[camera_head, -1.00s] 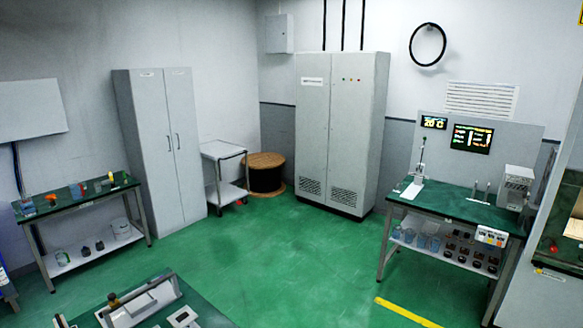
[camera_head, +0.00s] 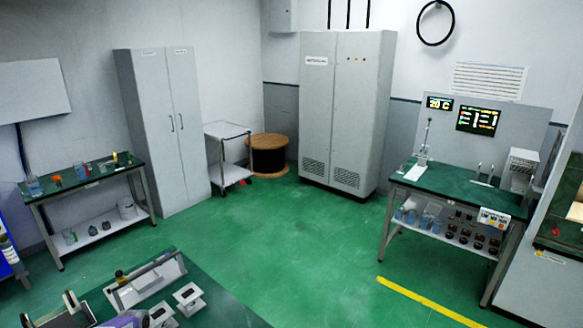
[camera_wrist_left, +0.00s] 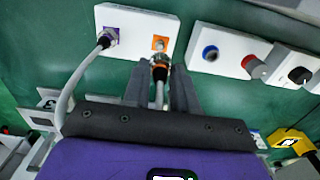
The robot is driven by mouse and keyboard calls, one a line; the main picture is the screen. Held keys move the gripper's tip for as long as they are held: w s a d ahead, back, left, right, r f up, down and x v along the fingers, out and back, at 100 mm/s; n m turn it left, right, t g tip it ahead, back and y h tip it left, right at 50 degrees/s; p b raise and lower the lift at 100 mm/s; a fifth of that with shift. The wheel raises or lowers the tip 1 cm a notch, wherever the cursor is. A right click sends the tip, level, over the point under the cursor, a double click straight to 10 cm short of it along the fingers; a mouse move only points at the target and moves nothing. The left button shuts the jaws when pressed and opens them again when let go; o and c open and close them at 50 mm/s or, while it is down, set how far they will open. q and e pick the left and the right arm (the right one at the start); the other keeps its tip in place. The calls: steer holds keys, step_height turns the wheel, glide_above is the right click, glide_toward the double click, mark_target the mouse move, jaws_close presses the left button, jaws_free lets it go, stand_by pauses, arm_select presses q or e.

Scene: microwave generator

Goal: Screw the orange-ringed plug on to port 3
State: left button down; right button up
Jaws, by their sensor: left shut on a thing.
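My left gripper (camera_wrist_left: 160,88) is shut on the orange-ringed plug (camera_wrist_left: 160,72) in the left wrist view. The plug's cable runs back between the fingers. Its metal nose points at the orange-marked port (camera_wrist_left: 160,43) on a white block (camera_wrist_left: 137,18). The nose is close to this port; I cannot tell whether they touch. A purple-marked port on the same block holds a metal plug (camera_wrist_left: 106,38) with a grey cable. No port number is readable. In the head view, part of my purple left gripper body shows at the bottom edge. My right gripper is not in view.
A yellow object (camera_wrist_left: 291,142) lies lower right. The green bench (camera_head: 222,306) has bare room at its right.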

arm_select(q)
steer(key=shift+d, duration=0.1)
steer(key=shift+w+d+f+b, duration=0.1)
steer(key=shift+w+d+b, duration=0.1)
steer(key=shift+d, duration=0.6)
steer(key=shift+w+d+f+b, duration=0.1)
steer(key=shift+d+b, duration=0.15)
steer(key=shift+d, duration=0.5)
steer(key=shift+w+d+b, duration=0.1)
steer(key=shift+d+b, duration=0.1)
steer(key=shift+d, duration=0.6)
steer(key=shift+w+d+f+b, duration=0.15)
steer(key=shift+d+b, duration=0.1)
steer(key=shift+d, duration=0.6)
steer(key=shift+w+d+b, duration=0.1)
steer(key=shift+d+b, duration=0.15)
steer(key=shift+d, duration=0.55)
steer(key=shift+w+d+f+b, duration=0.15)
steer(key=shift+d+b, duration=0.1)
steer(key=shift+d, duration=0.6)
steer(key=shift+r, duration=0.1)
steer(key=shift+w+d+f+b, duration=0.15)
steer(key=shift+d+b, duration=0.25)
steer(key=shift+d, duration=0.85)
steer(key=shift+w+d+f+b, duration=0.15)
steer(key=shift+d+b, duration=0.25)
steer(key=shift+d, duration=0.8)
steer(key=shift+r, duration=0.1)
